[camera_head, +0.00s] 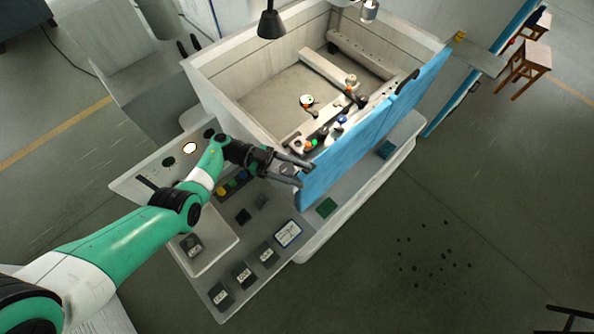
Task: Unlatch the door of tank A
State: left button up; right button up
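A pale open-topped tank (222,92) stands in the upper middle, with a blue door (345,158) along its front right side. No letter is readable on the tank. A dark handle-like part (406,82) sits at the door's far upper end; whether it is the latch is unclear. My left gripper (304,176) is at the door's near left end. Its two fingers are apart, one above the other, by the door's edge. I cannot tell whether they touch the door, and any latch there is hidden. My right gripper is not in view.
Inside the tank are pale bars and small fixtures (307,101). A dark lamp (271,22) hangs above.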

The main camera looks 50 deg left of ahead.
pick_arm(q)
jog(key=o, duration=0.4)
jog(key=b+v, duration=0.4)
jog(key=v, duration=0.7)
jog(key=shift+s+a, duration=0.15)
jog(key=shift+a, duration=0.1)
